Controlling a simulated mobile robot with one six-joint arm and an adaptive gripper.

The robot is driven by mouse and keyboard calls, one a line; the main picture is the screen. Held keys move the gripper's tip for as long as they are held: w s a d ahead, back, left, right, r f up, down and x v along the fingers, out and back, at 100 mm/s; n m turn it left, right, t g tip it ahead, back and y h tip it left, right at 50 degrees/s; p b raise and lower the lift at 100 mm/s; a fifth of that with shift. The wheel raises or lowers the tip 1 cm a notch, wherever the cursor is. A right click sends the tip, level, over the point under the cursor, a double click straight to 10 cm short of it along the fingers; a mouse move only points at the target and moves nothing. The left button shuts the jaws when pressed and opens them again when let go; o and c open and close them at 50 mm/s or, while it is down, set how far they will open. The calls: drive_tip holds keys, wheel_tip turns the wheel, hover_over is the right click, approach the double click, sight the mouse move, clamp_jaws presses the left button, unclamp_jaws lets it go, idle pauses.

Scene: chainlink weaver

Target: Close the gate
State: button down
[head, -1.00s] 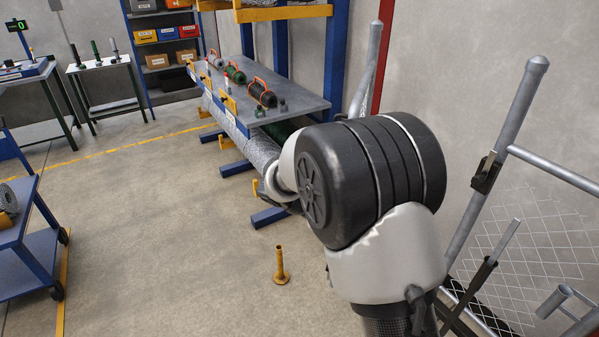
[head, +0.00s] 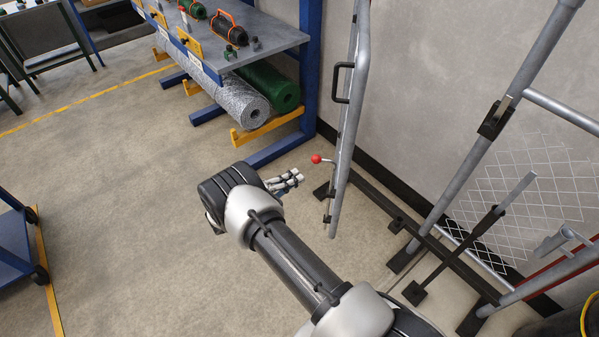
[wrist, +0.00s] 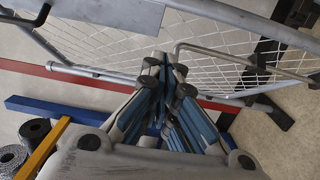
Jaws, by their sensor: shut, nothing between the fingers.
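The gate (head: 351,125) is a grey tubular frame seen nearly edge-on in the head view, standing swung away from the grey post (head: 530,65) on the right. It carries a black pull handle (head: 342,82) and, lower down, a lever with a red ball (head: 316,158). My gripper (head: 297,178) is shut and empty, low and just left of the gate, below the red ball; a small gap seems to show between them. In the wrist view my gripper (wrist: 166,65) points toward a tubular frame with chain-link mesh (wrist: 110,45). Contact there cannot be told.
A blue rack (head: 316,50) with a grey bench top and rolls of mesh (head: 240,105) stands at the back. The post bears a black catch (head: 496,118). Dark floor rails and a slanted bar (head: 480,235) lie at right.

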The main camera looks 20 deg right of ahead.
drive_tip(key=d+b, duration=0.1)
drive_tip(key=d, duration=1)
drive_tip(key=shift+w+d, duration=0.15)
drive_tip(key=shift+d, duration=0.15)
